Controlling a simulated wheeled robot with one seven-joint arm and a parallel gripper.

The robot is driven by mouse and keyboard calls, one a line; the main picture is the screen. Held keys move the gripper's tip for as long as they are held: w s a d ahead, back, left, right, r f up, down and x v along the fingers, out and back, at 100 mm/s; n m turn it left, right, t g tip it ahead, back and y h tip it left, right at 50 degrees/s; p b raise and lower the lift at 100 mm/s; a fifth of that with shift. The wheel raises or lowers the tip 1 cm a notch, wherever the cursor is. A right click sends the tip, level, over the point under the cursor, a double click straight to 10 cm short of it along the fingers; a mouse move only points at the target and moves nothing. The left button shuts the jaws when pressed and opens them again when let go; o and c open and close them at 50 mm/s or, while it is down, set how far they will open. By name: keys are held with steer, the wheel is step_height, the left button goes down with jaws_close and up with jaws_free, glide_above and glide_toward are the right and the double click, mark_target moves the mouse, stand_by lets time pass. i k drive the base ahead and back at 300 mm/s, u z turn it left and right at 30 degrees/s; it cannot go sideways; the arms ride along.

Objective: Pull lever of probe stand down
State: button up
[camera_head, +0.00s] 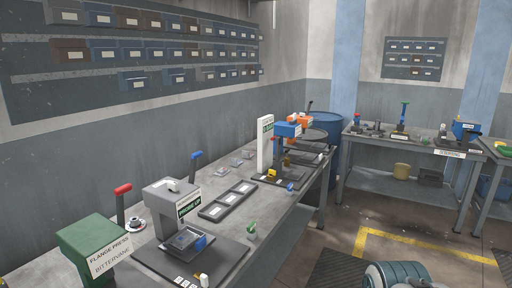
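Farther back is a white upright panel (264,146) with a small green sign, beside a blue-headed device (288,130). A green flange press (95,248) is at the lower left, with a red-handled lever (122,196) standing upright beside it. My gripper is not in view.
A dark tray (228,200) lies mid-bench. An orange device (298,119) and a blue barrel (325,125) are at the far end. A second table (430,149) with small tools stands at the right. The floor between has yellow lines (430,245) and looks mostly open.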

mark_target(194, 157)
steer(key=z, duration=0.1)
steer(key=i, duration=0.95)
steer(key=u, duration=0.9)
steer(key=i, duration=0.75)
steer(key=u, duration=0.8)
